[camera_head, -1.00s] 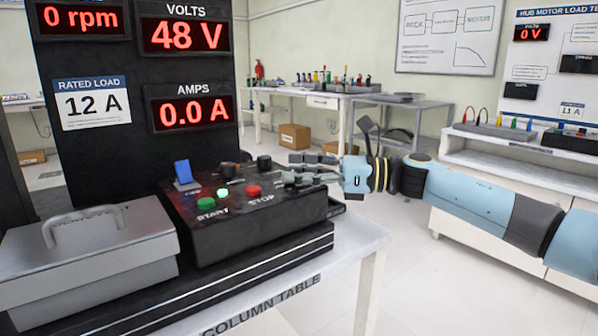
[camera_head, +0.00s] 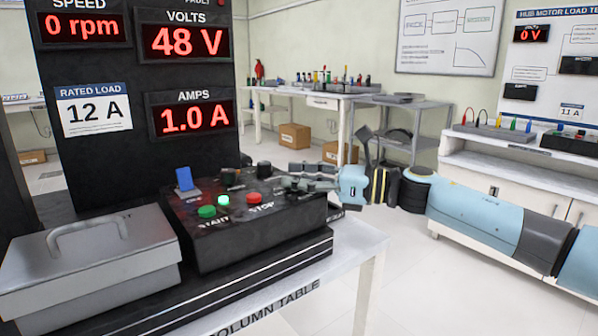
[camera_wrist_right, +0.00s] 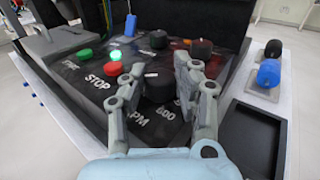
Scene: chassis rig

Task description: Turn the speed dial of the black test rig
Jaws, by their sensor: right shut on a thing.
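The black test rig (camera_head: 265,228) stands on the column table, with a green START button (camera_head: 207,211) and red STOP button (camera_head: 253,198) on its sloped top. My right gripper (camera_head: 302,180) reaches in from the right over its right end. In the head view the fingers mostly hide the dial. The panel displays read 0 rpm, 48 V and 1.0 A. My left gripper is not in view.
Other black knobs (camera_wrist_right: 200,48) and a lit green lamp (camera_head: 223,200) sit close to the dial, with a blue switch (camera_head: 184,179) farther left. A grey lidded box (camera_head: 90,258) stands left of the rig. A black tray (camera_wrist_right: 252,140) lies at its right.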

